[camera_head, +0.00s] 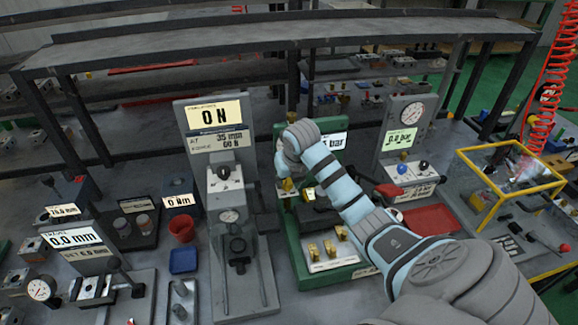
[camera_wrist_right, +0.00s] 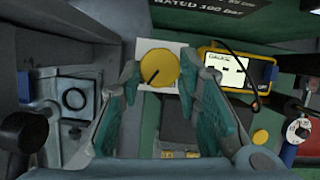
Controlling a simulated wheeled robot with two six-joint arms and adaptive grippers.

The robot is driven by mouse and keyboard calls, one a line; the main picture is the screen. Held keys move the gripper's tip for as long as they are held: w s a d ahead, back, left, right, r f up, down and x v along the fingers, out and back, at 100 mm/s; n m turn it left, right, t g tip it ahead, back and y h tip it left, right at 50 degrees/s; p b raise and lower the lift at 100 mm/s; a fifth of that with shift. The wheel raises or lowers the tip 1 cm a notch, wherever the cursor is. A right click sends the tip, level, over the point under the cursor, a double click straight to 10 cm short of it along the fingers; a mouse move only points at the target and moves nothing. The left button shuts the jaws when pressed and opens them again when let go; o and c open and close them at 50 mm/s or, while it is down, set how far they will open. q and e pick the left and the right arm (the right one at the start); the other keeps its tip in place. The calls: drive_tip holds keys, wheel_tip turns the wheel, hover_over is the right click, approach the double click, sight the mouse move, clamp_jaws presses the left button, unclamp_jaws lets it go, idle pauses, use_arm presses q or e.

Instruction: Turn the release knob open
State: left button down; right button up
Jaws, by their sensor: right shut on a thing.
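The release knob, a round yellow knob (camera_wrist_right: 158,68) with a dark pointer line slanting to the lower left, sits on a white plate in the right wrist view. In the head view a small part of the knob (camera_head: 288,185) shows on the green valve stand (camera_head: 303,272). My right gripper (camera_wrist_right: 158,84) reaches down over the stand, its teal-padded fingers on either side of the knob and shut on it. In the head view my right arm hides part of the stand and its bar display. My left gripper is not in view.
A grey gauge panel (camera_head: 403,130) with a red tray (camera_head: 432,218) stands on the right. Lower yellow fittings (camera_head: 330,247) sit at the stand's front. A yellow-framed box (camera_head: 508,185) is farther right.

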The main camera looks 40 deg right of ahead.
drive_tip(key=shift+w+r+m, duration=0.1)
drive_tip(key=shift+m, duration=0.3)
drive_tip(key=o, duration=1.1)
drive_tip(key=shift+o, duration=0.2)
drive_tip(key=v, duration=0.7)
drive_tip(key=shift+r, duration=0.15)
drive_tip(key=shift+a, duration=0.1)
